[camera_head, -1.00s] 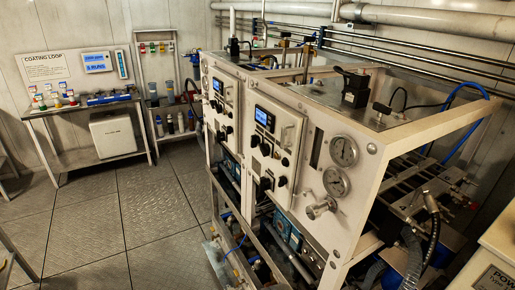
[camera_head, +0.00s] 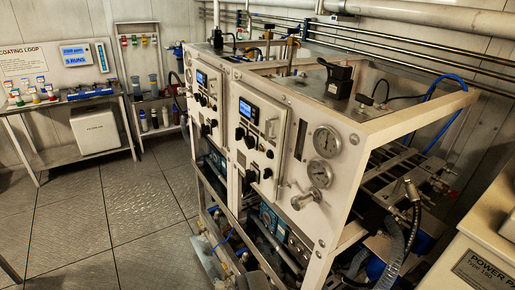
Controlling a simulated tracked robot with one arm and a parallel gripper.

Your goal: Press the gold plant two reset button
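The twin watermaker (camera_head: 345,185) is a cream-framed machine in the middle of the view. Its front carries two control panels side by side, the nearer one (camera_head: 262,130) and the farther one (camera_head: 208,105). Each has a lit blue display and several dark knobs and buttons. A gold reset button cannot be made out at this size, and I cannot read which panel is plant two. Two round gauges (camera_head: 327,141) and a metal valve handle (camera_head: 305,198) sit right of the nearer panel. My gripper is not in view.
A bench (camera_head: 70,108) with coloured bottles and a white box (camera_head: 95,130) stands at the left wall. A small shelf (camera_head: 160,132) stands beside it. Checkered floor (camera_head: 110,215) is open in front of the machine. A power pack (camera_head: 480,262) is at lower right.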

